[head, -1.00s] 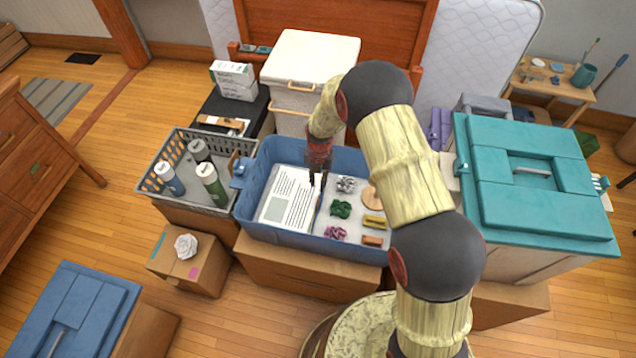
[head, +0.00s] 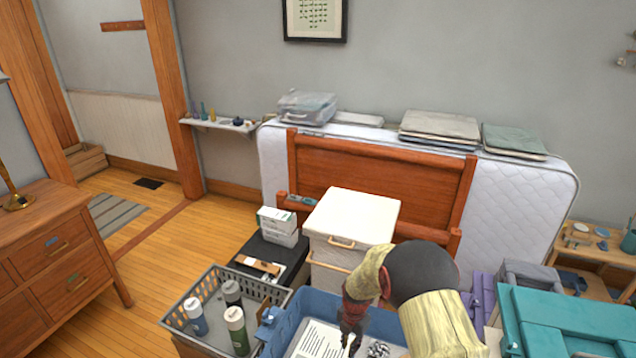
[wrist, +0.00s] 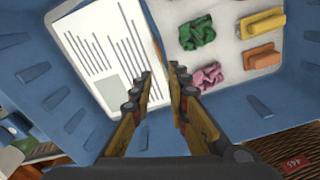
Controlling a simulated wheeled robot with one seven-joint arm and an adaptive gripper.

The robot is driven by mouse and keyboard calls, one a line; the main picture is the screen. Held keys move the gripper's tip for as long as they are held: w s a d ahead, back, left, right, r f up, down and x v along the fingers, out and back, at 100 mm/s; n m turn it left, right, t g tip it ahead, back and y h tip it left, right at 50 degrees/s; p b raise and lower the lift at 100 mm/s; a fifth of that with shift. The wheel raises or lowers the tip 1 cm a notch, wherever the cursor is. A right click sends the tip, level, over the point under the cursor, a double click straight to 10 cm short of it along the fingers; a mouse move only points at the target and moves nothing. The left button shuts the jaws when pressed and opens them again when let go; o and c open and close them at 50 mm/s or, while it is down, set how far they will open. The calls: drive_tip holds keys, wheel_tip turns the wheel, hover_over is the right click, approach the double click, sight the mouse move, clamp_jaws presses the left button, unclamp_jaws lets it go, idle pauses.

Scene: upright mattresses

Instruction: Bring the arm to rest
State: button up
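My gripper (head: 350,335) hangs over the blue tub (head: 303,304), low in the head view. In the wrist view my gripper (wrist: 162,78) points down into the tub. Its two fingers are apart, with nothing seen held between them. Below lies a printed white sheet (wrist: 95,48) on the left. A green crumpled piece (wrist: 197,33), a pink crumpled piece (wrist: 207,76), a yellow block (wrist: 263,23) and an orange block (wrist: 262,57) lie on the right. My arm comes up from the bottom right of the head view and hides part of the tub.
A grey crate with bottles (head: 180,318) stands left of the tub. A white lidded bin (head: 352,215) stands behind it, and a teal-lidded box (head: 565,322) to the right. Upright mattresses (head: 530,190) lean at the wall. Floor is clear at left.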

drive_tip(key=s+m+g, duration=0.2)
drive_tip(key=s+m, duration=0.4)
drive_tip(key=s+d+r+m+t, duration=0.2)
drive_tip(key=s+r+m, duration=0.5)
drive_tip(key=r, duration=0.7)
drive_tip(key=s+d+r+m+t, duration=0.3)
drive_tip(key=s+r+m, duration=0.4)
drive_tip(key=r, duration=0.7)
drive_tip(key=s+d+r+m+t, duration=0.2)
drive_tip(key=s+r+m, duration=0.5)
drive_tip(key=s+r, duration=0.4)
wheel_tip(320, 180, up, 4)
drive_tip(key=shift+d+f+m+t, duration=0.3)
drive_tip(key=shift+d+m, duration=0.1)
drive_tip(key=shift+d, duration=0.25)
